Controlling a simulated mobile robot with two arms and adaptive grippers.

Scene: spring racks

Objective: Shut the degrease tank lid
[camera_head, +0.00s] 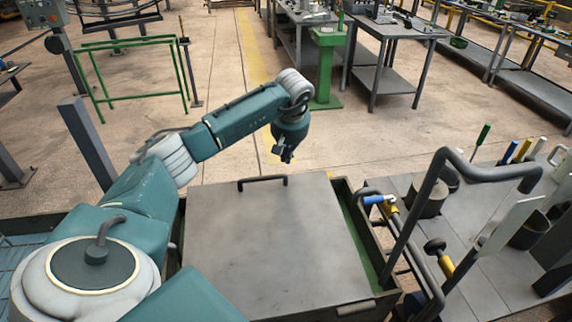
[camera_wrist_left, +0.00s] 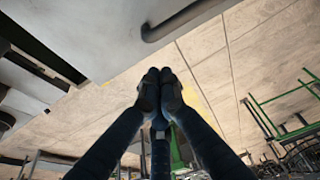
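The degrease tank lid (camera_head: 265,245) is a flat grey plate over the green tank (camera_head: 372,235). A dark bar handle (camera_head: 262,180) is at its far edge. A strip of green tank interior shows along the lid's right side; I cannot tell whether the lid is level or tilted. My left gripper (camera_head: 286,154) is beyond the far edge, close to the handle in the picture but apart from it. In the left wrist view its fingers (camera_wrist_left: 160,76) are together and empty, with the lid (camera_wrist_left: 95,35) and handle (camera_wrist_left: 185,20) above them. My right gripper is not in view.
A grey bench (camera_head: 470,215) with pots and tools stands farther right. A green frame (camera_head: 135,75) stands far left.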

